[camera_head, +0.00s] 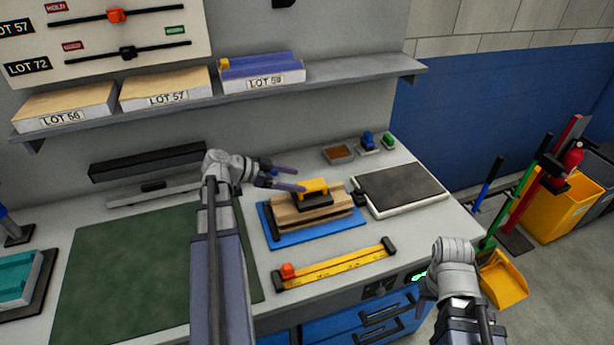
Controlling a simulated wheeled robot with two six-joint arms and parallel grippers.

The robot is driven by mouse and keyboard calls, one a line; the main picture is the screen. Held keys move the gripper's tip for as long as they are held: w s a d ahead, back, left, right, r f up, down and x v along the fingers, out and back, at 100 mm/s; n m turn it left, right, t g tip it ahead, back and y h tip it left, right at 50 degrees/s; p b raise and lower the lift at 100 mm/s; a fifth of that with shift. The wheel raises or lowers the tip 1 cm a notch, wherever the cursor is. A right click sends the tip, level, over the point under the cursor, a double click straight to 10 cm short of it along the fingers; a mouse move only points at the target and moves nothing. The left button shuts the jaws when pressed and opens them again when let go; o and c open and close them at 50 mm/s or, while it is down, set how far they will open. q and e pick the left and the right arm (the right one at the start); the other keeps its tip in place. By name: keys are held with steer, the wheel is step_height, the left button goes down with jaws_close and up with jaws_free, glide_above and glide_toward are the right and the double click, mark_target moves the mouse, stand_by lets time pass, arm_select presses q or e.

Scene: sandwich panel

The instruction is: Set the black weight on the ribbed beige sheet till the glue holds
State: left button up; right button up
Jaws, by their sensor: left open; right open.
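The black weight (317,202) with its yellow handle (313,187) sits on top of the ribbed beige sheet (286,213). The sheet lies on a layered stack over a blue base (308,235) on the bench. My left gripper (288,178) is open, with its fingers just left of the yellow handle; I cannot tell whether a finger touches it. My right gripper (424,298) is open and empty at the bench's front right edge, partly hidden by its own wrist.
A grey-topped plate (400,188) lies right of the stack. A yellow ruler bar (335,266) with a red slider lies in front. A green mat (125,265) covers the left bench. A shelf (340,70) with labelled lots hangs behind.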

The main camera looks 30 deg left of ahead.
arm_select(q)
steer(key=p+v, duration=0.2)
steer(key=v, duration=0.3)
steer(key=shift+s+a+r, duration=0.1)
steer(key=shift+s+a, duration=0.05)
steer(key=shift+s, duration=0.1)
stand_by(0.4)
